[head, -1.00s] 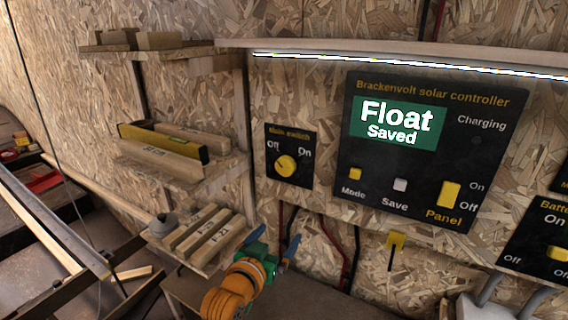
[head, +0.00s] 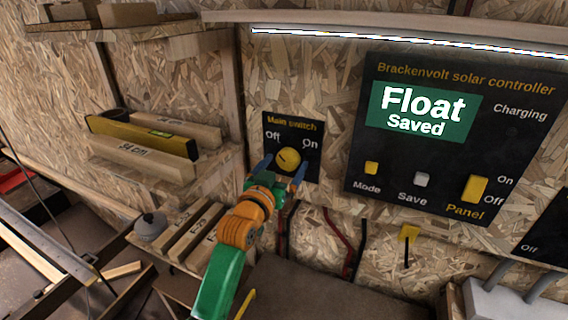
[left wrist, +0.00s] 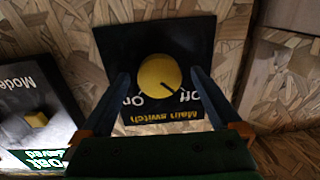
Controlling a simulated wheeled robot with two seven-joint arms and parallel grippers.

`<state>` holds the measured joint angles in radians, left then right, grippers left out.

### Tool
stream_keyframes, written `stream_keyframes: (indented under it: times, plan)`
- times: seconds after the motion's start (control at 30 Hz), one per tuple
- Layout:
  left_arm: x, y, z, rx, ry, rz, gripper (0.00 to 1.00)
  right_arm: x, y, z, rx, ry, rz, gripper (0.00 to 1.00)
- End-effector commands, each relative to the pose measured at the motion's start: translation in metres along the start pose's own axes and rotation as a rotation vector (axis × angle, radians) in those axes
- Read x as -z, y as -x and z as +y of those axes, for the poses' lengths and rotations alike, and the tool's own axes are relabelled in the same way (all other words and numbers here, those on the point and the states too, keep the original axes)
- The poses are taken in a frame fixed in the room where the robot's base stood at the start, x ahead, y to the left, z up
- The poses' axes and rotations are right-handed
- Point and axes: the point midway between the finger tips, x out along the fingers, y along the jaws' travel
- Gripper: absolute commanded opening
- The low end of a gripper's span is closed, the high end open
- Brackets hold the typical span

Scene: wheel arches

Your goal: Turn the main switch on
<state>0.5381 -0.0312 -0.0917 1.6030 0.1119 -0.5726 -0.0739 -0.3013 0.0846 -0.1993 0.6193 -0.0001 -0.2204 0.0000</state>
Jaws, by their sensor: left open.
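The main switch is a yellow round knob (head: 288,160) on a black plate (head: 308,135) on the chipboard wall. Its dark mark points up and left, toward the word Off. My left gripper (head: 281,172) is open just in front of the lower part of the plate, a blue finger on each side of the knob. In the left wrist view the plate appears upside down, and the knob (left wrist: 160,76) lies between the two finger ends, with gaps on both sides. I cannot tell whether the fingertips touch the plate. My right gripper is not in view.
The black solar controller (head: 350,165) is right of the switch; its screen (head: 424,113) reads Float, Saved. Shelves with wooden blocks and a yellow level (head: 140,137) stand left. Cables (head: 350,245) hang below. A work surface (head: 320,292) lies underneath.

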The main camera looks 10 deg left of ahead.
Motion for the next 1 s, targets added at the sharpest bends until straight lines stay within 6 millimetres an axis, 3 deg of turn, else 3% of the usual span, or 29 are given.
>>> stream_keyframes:
  times: [0.27,0.6,1.0]
  plan:
    - [-0.0001,-0.0025,0.0001,0.000,0.000,0.000,0.98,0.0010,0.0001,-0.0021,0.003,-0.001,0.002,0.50]
    - [-0.0002,-0.0023,0.0001,0.000,0.000,0.000,0.13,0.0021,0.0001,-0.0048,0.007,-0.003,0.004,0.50]
    - [0.0009,-0.0026,-0.0006,0.001,-0.107,0.002,0.13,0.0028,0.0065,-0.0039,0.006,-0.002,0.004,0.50]
